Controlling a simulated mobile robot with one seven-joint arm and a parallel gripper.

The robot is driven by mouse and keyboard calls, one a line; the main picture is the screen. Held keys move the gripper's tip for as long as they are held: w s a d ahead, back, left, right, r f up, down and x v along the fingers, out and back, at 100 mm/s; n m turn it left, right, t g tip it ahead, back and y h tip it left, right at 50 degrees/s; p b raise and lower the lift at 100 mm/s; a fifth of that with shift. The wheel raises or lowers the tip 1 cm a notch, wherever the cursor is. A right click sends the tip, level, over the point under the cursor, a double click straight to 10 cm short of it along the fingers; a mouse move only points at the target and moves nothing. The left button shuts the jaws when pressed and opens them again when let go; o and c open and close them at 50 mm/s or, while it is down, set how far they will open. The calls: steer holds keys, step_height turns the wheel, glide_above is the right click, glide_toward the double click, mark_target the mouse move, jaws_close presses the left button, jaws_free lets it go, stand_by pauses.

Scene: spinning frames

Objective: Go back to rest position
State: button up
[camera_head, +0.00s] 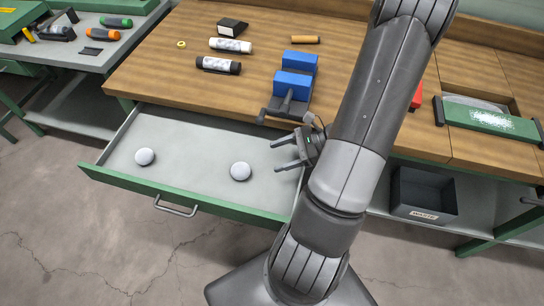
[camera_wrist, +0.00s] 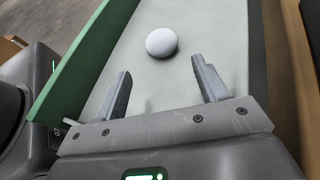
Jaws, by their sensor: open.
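My gripper (camera_head: 280,156) is open and empty over the right part of the pulled-out green drawer (camera_head: 192,132). Its two fingers also show in the wrist view (camera_wrist: 164,85), apart with nothing between them. A white ball (camera_head: 240,171) lies on the drawer floor just left of my gripper in the head view. A second white ball (camera_head: 145,156) lies further left in the drawer. One white ball (camera_wrist: 161,42) shows in the wrist view, beyond the fingertips and not touched. My arm hides the drawer's right end in the head view.
The wooden workbench (camera_head: 150,80) holds a blue vise (camera_head: 293,84), a white can (camera_head: 231,46), a dark can (camera_head: 218,65) and a green-topped tool (camera_head: 487,119). A black bin (camera_head: 423,194) sits on the lower shelf. Open floor lies in front of the drawer.

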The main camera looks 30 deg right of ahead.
stand_by(0.5)
steer(key=shift+a+r+n+g, duration=0.25)
steer(key=shift+a+n+g, duration=0.05)
steer(key=shift+a+g, duration=0.1)
steer(key=s+a+r+n+h, duration=0.1)
steer(key=a+r+n+h, duration=0.3)
steer(key=r+n, duration=0.3)
steer(key=s+a+r+n+t+h, duration=0.1)
steer(key=s+a+r+n+h, duration=0.1)
steer(key=a+r+n+h, duration=0.2)
steer(key=s+a+r+n+h, duration=0.2)
steer(key=a+r+n+h, duration=0.2)
steer(key=r+n, duration=0.6)
steer(key=shift+s+r+n, duration=0.25)
steer(key=shift+r+n, duration=0.15)
steer(key=shift+r, duration=2.55)
